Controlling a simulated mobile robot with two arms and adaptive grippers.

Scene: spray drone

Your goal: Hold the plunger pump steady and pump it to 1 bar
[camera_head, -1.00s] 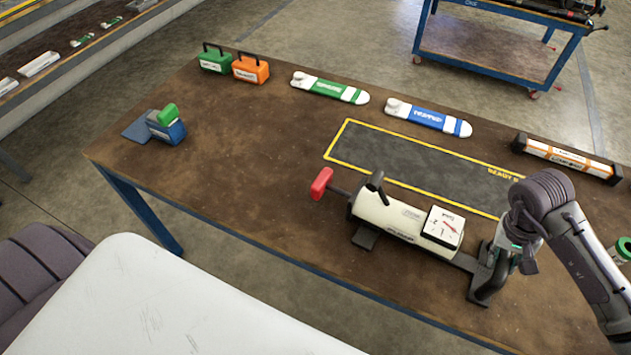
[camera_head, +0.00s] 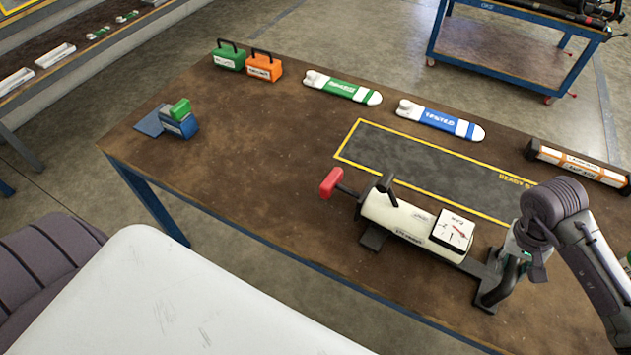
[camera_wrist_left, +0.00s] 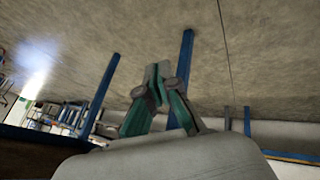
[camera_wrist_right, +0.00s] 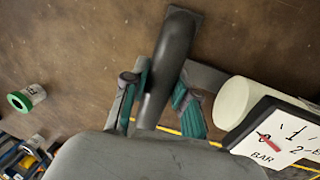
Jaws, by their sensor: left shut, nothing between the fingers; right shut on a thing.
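The plunger pump (camera_head: 400,222) lies on the workbench, with a cream barrel, a black base and a red plunger handle (camera_head: 332,182) sticking out at its left end on a dark rod. A square white gauge (camera_head: 452,230) with a red needle sits on the barrel; it also shows in the right wrist view (camera_wrist_right: 285,138) with marks 1, 2 and BAR, but I cannot read the value surely. My right gripper (camera_wrist_right: 155,95) is shut on the black upright grip (camera_wrist_right: 178,50) at the pump's right end. My left gripper (camera_wrist_left: 160,85) is shut and empty, away from the pump, and outside the head view.
Green (camera_head: 229,56) and orange (camera_head: 264,67) boxes, a blue-green block (camera_head: 178,122), and green-striped (camera_head: 342,87) and blue-striped (camera_head: 440,121) pieces stand on the bench. A yellow-outlined mat (camera_head: 420,160) lies behind the pump.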

